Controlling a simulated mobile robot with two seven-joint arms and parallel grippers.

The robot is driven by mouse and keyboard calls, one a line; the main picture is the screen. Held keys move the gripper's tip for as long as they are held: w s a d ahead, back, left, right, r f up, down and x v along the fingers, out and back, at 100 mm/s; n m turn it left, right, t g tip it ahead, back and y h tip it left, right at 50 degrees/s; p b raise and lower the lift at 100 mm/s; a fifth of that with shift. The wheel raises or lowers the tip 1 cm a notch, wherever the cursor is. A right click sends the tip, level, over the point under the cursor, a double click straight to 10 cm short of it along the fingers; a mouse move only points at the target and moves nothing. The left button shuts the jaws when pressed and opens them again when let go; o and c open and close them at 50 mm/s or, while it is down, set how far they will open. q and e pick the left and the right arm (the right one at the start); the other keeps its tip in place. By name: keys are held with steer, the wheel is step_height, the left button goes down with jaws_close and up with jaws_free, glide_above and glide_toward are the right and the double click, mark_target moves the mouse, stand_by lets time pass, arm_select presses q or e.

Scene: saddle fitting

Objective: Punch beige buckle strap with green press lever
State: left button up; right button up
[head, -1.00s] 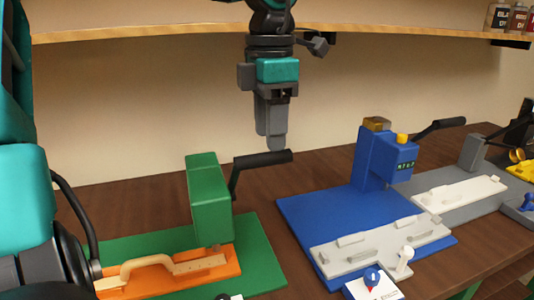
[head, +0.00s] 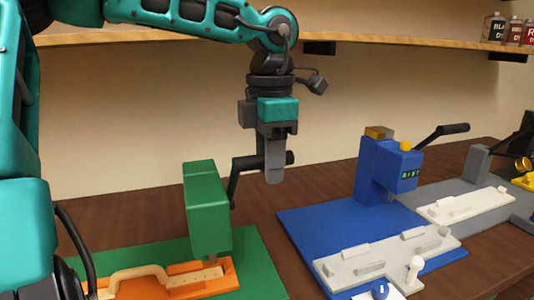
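The beige buckle strap (head: 143,272) lies in an orange holder (head: 228,282) under the head of the green press (head: 205,205). It has a raised bend at the left and a flat part with small dark holes at the right. The black press lever (head: 246,163) rises from the right side of the press and its grip points right. My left gripper (head: 273,172) points down at the lever's grip, its fingers overlapping the grip in the picture. The fingers show edge-on, so I cannot tell whether they are open or shut. My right gripper is out of view.
A blue press (head: 376,165) with its own black lever and a grey fixture (head: 385,262) stand to the right. A white fixture (head: 465,205) lies on a grey base behind it. A wooden shelf edge (head: 380,42) runs above. Brown table shows between the presses.

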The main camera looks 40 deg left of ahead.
arm_select(q)
steer(key=c, duration=0.3)
steer(key=shift+s+d+f+b, duration=0.4)
steer(key=shift+d+f+b, duration=0.3)
steer(key=shift+f+b, duration=0.1)
steer(key=shift+c, duration=0.2)
